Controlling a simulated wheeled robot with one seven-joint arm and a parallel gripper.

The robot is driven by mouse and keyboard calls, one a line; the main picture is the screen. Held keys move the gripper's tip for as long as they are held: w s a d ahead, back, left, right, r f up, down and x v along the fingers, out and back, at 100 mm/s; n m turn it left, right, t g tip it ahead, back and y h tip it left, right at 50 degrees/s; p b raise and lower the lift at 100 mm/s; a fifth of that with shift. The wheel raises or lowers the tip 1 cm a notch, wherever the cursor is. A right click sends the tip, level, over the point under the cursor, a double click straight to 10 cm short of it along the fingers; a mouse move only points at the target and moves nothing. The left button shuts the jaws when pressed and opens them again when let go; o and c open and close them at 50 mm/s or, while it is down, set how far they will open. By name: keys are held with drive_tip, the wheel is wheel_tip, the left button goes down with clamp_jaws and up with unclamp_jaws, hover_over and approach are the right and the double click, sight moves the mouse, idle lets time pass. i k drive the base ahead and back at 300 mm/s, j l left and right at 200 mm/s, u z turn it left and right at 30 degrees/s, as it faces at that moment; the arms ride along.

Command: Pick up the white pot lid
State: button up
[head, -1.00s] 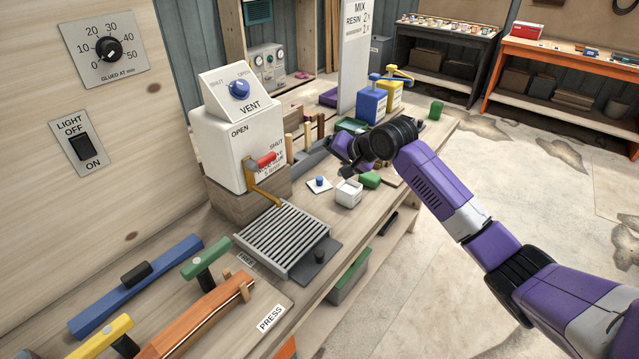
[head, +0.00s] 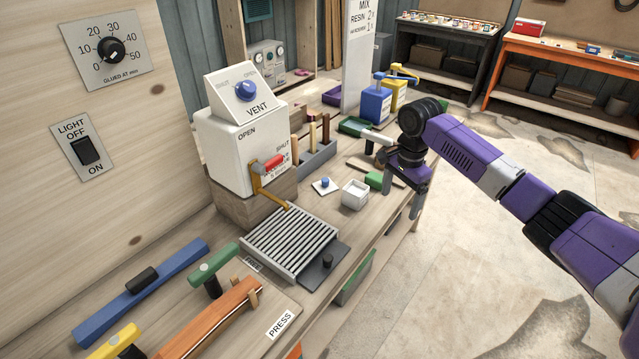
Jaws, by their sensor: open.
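The white pot lid (head: 321,189) is a small flat square with a blue knob on top. It lies on the workbench (head: 331,213) in the head view, just left of an open white pot (head: 355,200). My gripper (head: 404,198) is open near the bench's right edge, to the right of the pot and apart from the lid. Its fingers point down and look empty. The lid is in plain sight.
A green block (head: 378,180) lies between pot and gripper. The white vent box (head: 239,150) with its red-handled lever stands left of the lid. A ribbed grille (head: 290,240) lies in front. Blue and yellow containers (head: 375,105) stand behind.

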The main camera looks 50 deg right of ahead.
sight(325, 186)
drive_tip(key=i, duration=0.9)
